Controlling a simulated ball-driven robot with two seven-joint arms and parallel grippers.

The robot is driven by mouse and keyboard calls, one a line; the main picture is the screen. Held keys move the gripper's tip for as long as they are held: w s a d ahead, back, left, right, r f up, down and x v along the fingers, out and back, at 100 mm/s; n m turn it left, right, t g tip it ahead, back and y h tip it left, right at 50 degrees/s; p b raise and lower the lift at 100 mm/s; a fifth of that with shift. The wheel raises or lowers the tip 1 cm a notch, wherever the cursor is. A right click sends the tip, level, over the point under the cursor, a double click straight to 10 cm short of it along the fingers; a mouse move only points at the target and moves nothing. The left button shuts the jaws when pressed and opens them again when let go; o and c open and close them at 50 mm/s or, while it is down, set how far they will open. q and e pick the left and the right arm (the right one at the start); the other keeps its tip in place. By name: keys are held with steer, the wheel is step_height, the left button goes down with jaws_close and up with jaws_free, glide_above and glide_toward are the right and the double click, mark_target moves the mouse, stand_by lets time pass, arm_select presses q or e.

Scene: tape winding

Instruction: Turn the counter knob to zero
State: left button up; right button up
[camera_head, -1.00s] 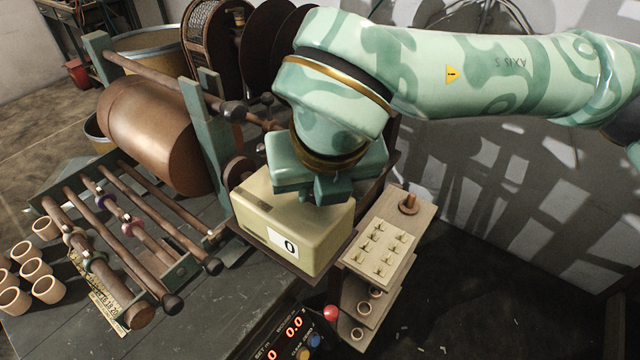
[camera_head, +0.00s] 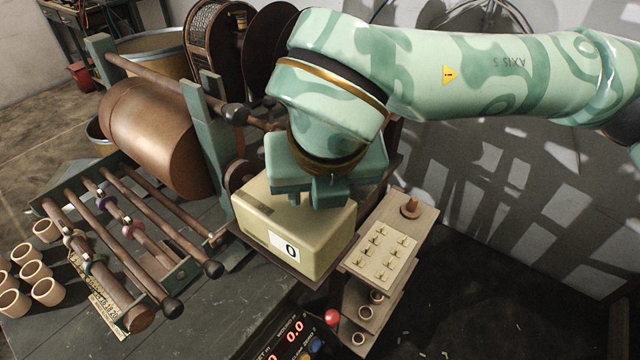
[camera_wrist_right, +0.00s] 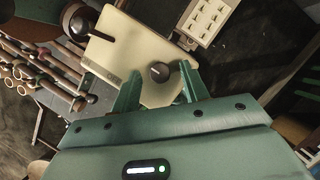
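My right gripper (camera_head: 328,196) is over the box's top, pointing down, and hides the knob in the head view. In the right wrist view, the box (camera_wrist_right: 125,55) lies beyond the fingers, and the dark round counter knob (camera_wrist_right: 160,72) shows between the two spread fingertips. A gap shows on each side of the knob. Whether the fingers reach down around it or stop above it is unclear. My left gripper is not in view.
A pegged wooden stand (camera_head: 385,248) is right of the counter. A lit display panel (camera_head: 290,335) and red button (camera_head: 332,317) are in front. A large copper-brown roll (camera_head: 155,135), rods, and several clay-coloured cups (camera_head: 47,291) are at left.

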steer(key=shift+r, duration=0.1)
steer(key=p+v, duration=0.3)
steer(key=v, duration=1.3)
steer(key=shift+d, duration=0.1)
